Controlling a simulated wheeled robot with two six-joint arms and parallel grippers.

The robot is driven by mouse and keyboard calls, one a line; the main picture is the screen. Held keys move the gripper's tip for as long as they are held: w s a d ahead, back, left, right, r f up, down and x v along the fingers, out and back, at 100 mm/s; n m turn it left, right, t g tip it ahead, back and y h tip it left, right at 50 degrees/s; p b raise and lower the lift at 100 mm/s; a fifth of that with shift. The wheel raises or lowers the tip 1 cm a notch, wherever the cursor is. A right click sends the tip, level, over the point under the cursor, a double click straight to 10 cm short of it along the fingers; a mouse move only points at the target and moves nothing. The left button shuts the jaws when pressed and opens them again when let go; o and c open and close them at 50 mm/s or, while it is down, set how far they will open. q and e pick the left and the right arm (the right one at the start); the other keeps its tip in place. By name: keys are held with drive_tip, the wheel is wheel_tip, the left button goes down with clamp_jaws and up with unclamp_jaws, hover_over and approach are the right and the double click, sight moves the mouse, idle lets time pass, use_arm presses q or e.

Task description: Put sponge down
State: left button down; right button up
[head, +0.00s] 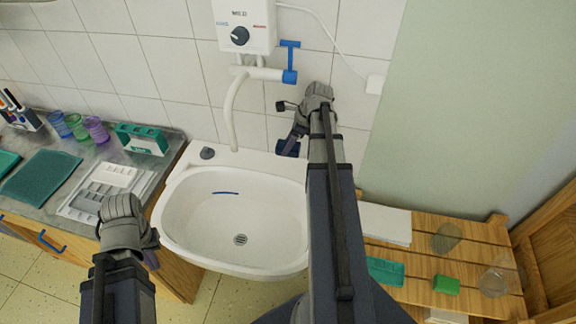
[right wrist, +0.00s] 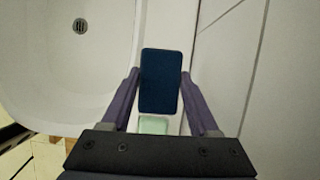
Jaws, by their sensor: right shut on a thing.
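My right gripper (head: 290,142) is shut on a dark blue sponge (head: 286,150) at the sink's back right corner. In the right wrist view the blue sponge (right wrist: 160,80) sits upright between the two purple fingers. I cannot tell whether it touches the sink rim. The white sink (head: 190,225) has a drain and a thin blue streak inside its bowl. A pale green object (right wrist: 153,124) shows just below the sponge in the right wrist view. My left gripper (head: 151,250) hangs in front of the sink's left side; its opening is not clear.
A faucet (head: 262,74) with a blue handle hangs above the sink. The left counter (head: 120,150) holds cups, a white palette (head: 105,190) and a green box. A slatted wooden bench (head: 470,262) at right holds a green block (head: 446,285), a teal tray (head: 385,271) and glass jars.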

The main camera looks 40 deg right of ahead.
sight(300, 146)
wheel_tip(300, 146, down, 9)
drive_tip(key=b, duration=0.8)
drive_tip(key=shift+s+r, duration=0.1)
drive_tip(key=shift+c, duration=1.2)
drive_tip(key=shift+r, duration=0.1)
clamp_jaws()
drive_tip(key=o, duration=1.4)
unclamp_jaws()
drive_tip(key=shift+o, duration=0.2)
drive_tip(key=shift+f, duration=0.3)
drive_tip(key=p+v, duration=0.3)
drive_tip(key=v, duration=0.1)
drive_tip(key=p+v, duration=0.3)
drive_tip(key=v, duration=0.1)
drive_tip(key=shift+d+p, duration=0.25)
drive_tip(key=shift+p, duration=0.15)
drive_tip(key=shift+f, duration=0.1)
